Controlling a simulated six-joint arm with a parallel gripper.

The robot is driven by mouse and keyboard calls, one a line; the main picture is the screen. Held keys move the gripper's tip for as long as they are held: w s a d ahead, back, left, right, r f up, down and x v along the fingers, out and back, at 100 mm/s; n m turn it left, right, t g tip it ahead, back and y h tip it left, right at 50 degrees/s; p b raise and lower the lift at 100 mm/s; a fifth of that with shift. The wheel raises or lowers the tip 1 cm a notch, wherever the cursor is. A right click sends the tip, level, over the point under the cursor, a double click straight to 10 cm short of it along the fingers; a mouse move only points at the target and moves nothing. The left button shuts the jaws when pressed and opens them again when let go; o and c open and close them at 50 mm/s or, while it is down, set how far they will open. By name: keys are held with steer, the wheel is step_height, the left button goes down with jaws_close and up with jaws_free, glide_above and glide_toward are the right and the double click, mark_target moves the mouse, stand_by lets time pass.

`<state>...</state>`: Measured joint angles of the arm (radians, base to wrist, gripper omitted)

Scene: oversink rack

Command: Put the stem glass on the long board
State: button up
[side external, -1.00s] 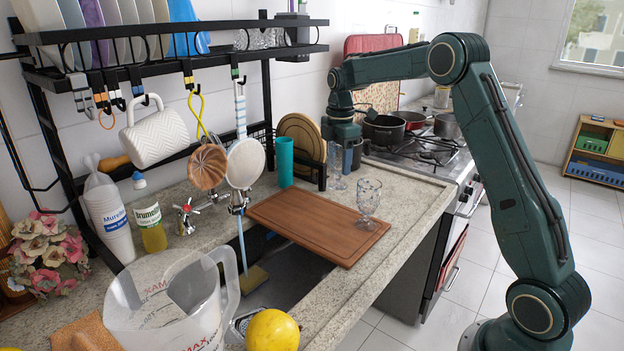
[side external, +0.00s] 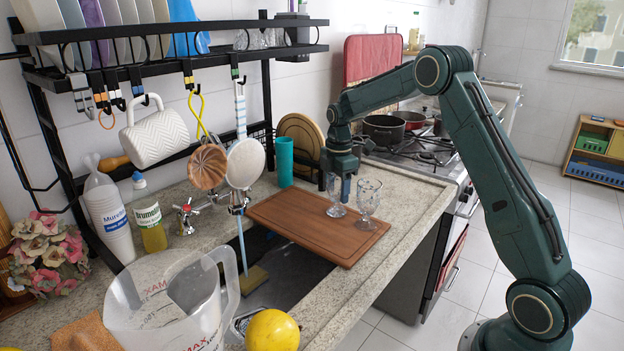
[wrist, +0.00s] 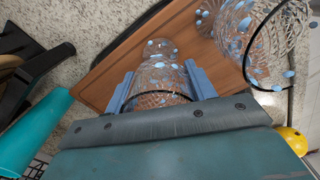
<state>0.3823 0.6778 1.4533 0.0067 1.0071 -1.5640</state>
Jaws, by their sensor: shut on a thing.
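My gripper (side external: 342,188) is shut on a clear stem glass (side external: 336,207) with blue dots. The held glass is upright at the far right end of the long brown board (side external: 290,222). Its foot is at the board's surface in the picture; I cannot tell whether it touches. In the wrist view the held glass (wrist: 158,78) sits between the two blue fingers, with the board (wrist: 115,68) behind it. A second stem glass (side external: 367,205) of the same kind stands on the board just right of the held one; the wrist view shows it at upper right (wrist: 238,22).
A teal cup (side external: 285,162) and round wooden boards (side external: 298,135) stand behind the board. The dark sink opening (side external: 290,275) lies in front of it. Pots (side external: 384,130) sit on the stove behind. The board's middle and left are clear.

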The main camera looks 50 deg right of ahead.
steer(key=shift+f, duration=0.2)
steer(key=o, duration=1.1)
step_height(320, 180, up, 12)
steer(key=shift+r, duration=0.1)
stand_by(0.7)
